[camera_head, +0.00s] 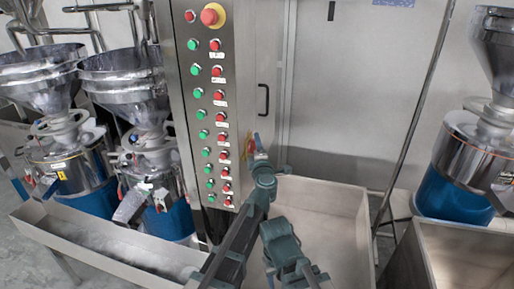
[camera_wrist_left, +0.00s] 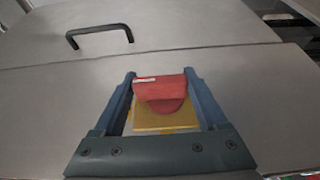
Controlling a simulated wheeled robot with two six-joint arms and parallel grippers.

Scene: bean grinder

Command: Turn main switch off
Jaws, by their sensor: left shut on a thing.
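The main switch is a red rotary handle (camera_wrist_left: 162,90) on a yellow plate (camera_wrist_left: 165,122), seen in the left wrist view on a grey metal cabinet face. My left gripper (camera_wrist_left: 162,88) has its two blue fingers on either side of the red handle and is shut on it. In the head view my left gripper (camera_head: 258,148) is at the side face of the control cabinet (camera_head: 258,50), below its black handle, and mostly covers the switch. A little red and yellow shows beside it. The jaws of my right gripper cannot be made out in the head view.
The cabinet front carries columns of green and red buttons and a red emergency stop (camera_head: 210,16) on yellow. A black door handle (camera_head: 263,99) is above the switch. A steel trough (camera_head: 110,245) and grinders (camera_head: 150,150) are left. An open steel bin (camera_head: 325,205) lies below.

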